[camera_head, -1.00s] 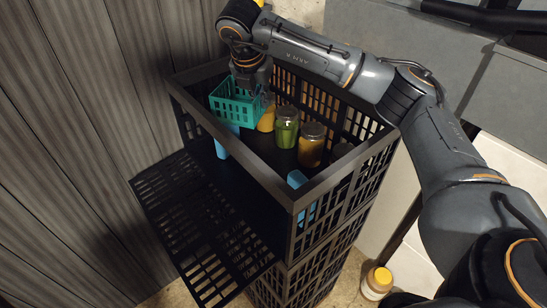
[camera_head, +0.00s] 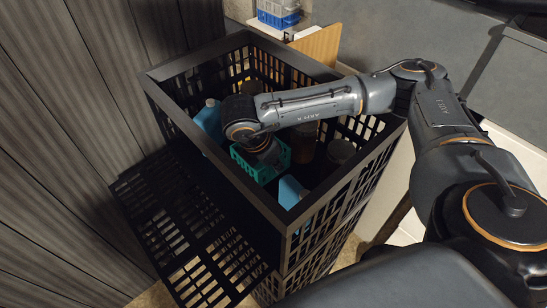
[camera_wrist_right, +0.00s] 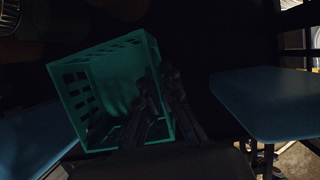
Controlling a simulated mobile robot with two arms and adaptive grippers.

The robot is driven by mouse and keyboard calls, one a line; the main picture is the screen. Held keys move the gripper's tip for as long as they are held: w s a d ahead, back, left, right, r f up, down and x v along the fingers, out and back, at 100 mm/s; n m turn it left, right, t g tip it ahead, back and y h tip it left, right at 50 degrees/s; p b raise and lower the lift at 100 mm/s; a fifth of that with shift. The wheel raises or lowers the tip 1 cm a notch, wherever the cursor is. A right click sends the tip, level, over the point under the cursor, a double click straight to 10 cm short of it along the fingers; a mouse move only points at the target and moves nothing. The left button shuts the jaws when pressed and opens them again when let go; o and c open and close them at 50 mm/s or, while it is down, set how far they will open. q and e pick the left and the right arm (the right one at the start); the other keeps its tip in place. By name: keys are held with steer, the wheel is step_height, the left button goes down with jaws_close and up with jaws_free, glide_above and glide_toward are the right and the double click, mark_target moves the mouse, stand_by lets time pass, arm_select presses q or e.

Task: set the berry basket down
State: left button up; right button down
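The teal berry basket (camera_head: 246,168) is inside the black crate (camera_head: 163,72), below the rim, between two blue things. My right gripper (camera_head: 268,160) reaches down over it and covers much of it. In the right wrist view the basket (camera_wrist_right: 105,90) looks tilted and empty. The dark fingers (camera_wrist_right: 162,108) of my right gripper are closed at its right-hand wall. Whether the basket's bottom touches the crate floor is hidden. My left gripper is not in view.
A blue block (camera_head: 210,121) stands at the crate's left and another (camera_head: 291,191) at its near side. Jars (camera_head: 305,142) stand close to the right of the basket, one (camera_head: 339,152) near the right wall. A lattice panel (camera_head: 190,235) sticks out at the left.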

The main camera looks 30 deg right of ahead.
mark_target(275, 174)
steer(key=f, duration=0.1)
steer(key=f+p, duration=0.1)
steer(key=f, duration=0.1)
steer(key=shift+w+f, duration=0.2)
steer(key=shift+w, duration=0.05)
steer(key=shift+f, duration=0.55)
steer(key=c, duration=1.5)
jaws_free()
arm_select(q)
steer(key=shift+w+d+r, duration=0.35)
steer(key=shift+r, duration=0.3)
arm_select(e)
steer(key=shift+r, duration=0.1)
